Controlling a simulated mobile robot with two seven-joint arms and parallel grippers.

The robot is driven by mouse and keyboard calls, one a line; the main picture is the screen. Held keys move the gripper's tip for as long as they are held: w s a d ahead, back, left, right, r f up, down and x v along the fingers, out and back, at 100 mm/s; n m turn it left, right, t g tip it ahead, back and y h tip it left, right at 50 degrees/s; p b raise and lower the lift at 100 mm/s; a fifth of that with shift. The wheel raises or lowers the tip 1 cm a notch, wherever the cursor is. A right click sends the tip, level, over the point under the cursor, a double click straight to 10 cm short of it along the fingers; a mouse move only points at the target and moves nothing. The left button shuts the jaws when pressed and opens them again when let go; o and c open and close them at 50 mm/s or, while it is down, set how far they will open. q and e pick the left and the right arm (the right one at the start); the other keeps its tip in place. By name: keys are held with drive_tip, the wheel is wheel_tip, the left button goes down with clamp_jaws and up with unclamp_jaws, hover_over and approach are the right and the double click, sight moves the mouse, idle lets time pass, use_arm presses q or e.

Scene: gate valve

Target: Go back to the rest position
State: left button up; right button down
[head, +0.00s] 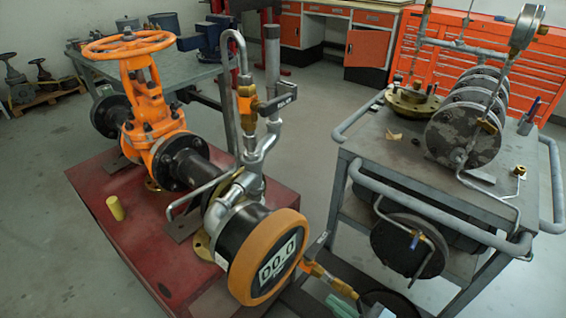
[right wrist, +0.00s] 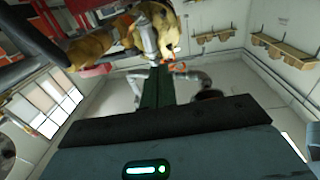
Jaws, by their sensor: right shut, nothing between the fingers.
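My right gripper shows at the bottom edge of the head view as green fingers (head: 340,305), low and to the right of the round gauge. In the right wrist view its green fingers (right wrist: 156,88) are together, with nothing seen between them. My left gripper is not in view. The orange gate valve (head: 145,112) with its orange handwheel (head: 130,45) stands upright on the red stand (head: 95,190), left of my right gripper.
A grey cart (head: 370,150) with metal discs (head: 462,138) and a brass flange (head: 410,102) stands on the right. Orange cabinets (head: 460,60) line the back.

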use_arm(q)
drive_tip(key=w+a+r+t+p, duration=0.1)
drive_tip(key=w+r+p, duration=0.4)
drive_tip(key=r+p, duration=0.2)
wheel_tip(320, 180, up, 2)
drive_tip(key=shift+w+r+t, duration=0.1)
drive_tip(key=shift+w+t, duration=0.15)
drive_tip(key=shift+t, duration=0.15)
use_arm(e)
drive_tip(key=s+d+f+m+g+h, duration=0.1)
drive_tip(key=s+d+f+m+h, duration=0.1)
drive_tip(key=s, duration=0.6)
drive_tip(key=s+d+f+m+g+h, duration=0.1)
drive_tip(key=s+d+f+m+h, duration=0.1)
drive_tip(key=s+h, duration=0.3)
drive_tip(key=s+d+f+m+g+h, duration=0.1)
drive_tip(key=s+d+m+h, duration=0.2)
drive_tip(key=s, duration=0.8)
drive_tip(key=shift+s+d+f+g+h, duration=0.15)
drive_tip(key=shift+d+f+g+h, duration=0.3)
drive_tip(key=shift+d, duration=0.3)
